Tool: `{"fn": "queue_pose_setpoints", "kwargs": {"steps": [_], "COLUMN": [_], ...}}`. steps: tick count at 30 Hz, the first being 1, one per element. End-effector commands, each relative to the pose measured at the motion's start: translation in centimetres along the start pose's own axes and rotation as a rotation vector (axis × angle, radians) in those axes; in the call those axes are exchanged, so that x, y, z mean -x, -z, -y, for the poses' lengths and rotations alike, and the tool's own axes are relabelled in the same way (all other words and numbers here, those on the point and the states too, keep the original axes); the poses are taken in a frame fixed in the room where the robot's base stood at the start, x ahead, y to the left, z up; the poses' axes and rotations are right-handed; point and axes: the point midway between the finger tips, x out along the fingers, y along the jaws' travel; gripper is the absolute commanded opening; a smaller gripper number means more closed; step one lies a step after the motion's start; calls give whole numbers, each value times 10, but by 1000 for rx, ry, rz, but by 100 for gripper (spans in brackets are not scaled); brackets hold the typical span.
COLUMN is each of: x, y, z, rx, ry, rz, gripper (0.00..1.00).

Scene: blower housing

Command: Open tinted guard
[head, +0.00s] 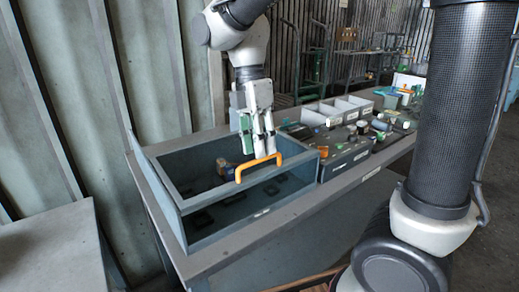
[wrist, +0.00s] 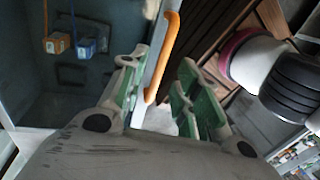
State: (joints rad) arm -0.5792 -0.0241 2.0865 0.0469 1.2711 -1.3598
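The tinted guard (head: 225,213) is a dark see-through panel with a grey frame on a grey box on the bench. It appears closed. Its orange handle (head: 258,167) stands on the frame's top edge, and the handle also shows in the wrist view (wrist: 164,52). My gripper (head: 263,151) points down at the handle from above. In the wrist view my gripper (wrist: 160,85) has its two green-padded fingers spread apart, with the handle's lower end between or just beyond them. I see no clear contact.
Small orange and blue parts (wrist: 84,46) show inside the box. To the right, the bench holds a grey rack of small parts (head: 350,150) and white bins (head: 335,110). A corrugated wall (head: 60,110) stands behind on the left. A grey table (head: 50,250) is at the lower left.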

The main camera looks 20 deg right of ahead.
Motion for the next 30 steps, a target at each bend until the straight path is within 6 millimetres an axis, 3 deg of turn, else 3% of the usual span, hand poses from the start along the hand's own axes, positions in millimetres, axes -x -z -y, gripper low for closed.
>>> {"fn": "queue_pose_setpoints", "kwargs": {"steps": [5,13,18,30], "x": [-15,-17,-17,-15], "y": [0,0,0,0], "z": [0,0,0,-8], "rx": [-1,-1,-2,-2], "ry": [1,-1,0,0], "rz": [0,0,0,0], "gripper": [32,32,1,0]}}
